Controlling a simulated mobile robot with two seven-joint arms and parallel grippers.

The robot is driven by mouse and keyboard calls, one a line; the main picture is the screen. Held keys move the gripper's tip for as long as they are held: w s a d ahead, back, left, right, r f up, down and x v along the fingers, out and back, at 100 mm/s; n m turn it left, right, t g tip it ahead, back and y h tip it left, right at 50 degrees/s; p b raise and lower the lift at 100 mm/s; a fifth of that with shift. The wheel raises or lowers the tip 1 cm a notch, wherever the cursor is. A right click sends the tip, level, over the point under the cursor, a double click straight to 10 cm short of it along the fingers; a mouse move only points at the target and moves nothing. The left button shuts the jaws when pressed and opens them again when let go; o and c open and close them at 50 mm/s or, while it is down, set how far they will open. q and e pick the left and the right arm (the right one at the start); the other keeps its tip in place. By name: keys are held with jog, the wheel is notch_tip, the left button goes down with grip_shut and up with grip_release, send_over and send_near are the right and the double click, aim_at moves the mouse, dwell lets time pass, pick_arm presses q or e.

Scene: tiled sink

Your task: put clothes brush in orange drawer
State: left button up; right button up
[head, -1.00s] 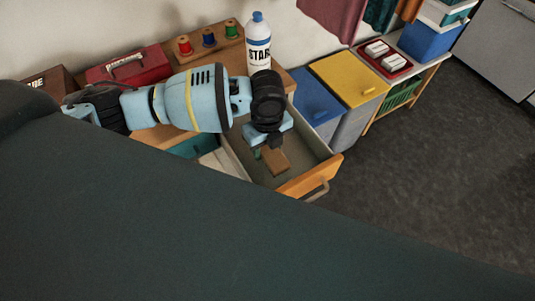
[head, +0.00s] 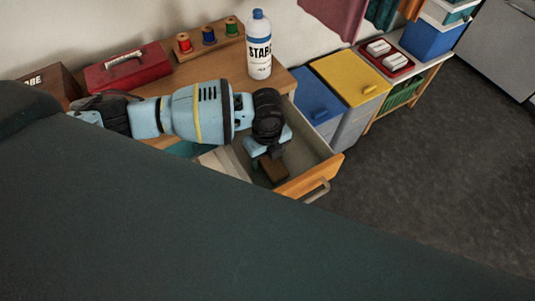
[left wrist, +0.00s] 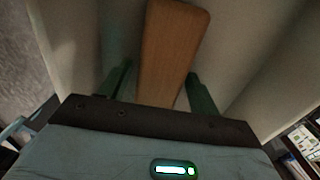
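The clothes brush, with a brown wooden back (head: 273,170), is inside the pulled-out orange drawer (head: 322,172), low toward its floor. My left gripper (head: 265,162) reaches down into the drawer over the brush. In the left wrist view the brush (left wrist: 172,50) lies between the two green fingers of my left gripper (left wrist: 160,85). The fingers are spread, with a visible gap on the brush's left side and very little on its right. The brush's bristles are hidden. My right gripper does not show.
A white starch bottle (head: 259,45), a thread-spool rack (head: 208,40) and a red box (head: 126,68) stand on the wooden top behind the drawer. Blue (head: 316,98) and yellow-lidded (head: 350,78) bins stand to the right. The floor (head: 430,170) at right is clear.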

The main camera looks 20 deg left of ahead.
aim_at(267, 157)
pick_arm(q)
jog(key=shift+o, duration=0.4)
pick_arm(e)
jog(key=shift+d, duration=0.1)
pick_arm(q)
jog(key=shift+r, duration=0.3)
notch_tip(267, 157, up, 12)
jog(key=p, duration=0.1)
jog(key=shift+f, duration=0.15)
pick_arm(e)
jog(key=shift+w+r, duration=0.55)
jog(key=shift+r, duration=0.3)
pick_arm(q)
jog(key=shift+s, duration=0.1)
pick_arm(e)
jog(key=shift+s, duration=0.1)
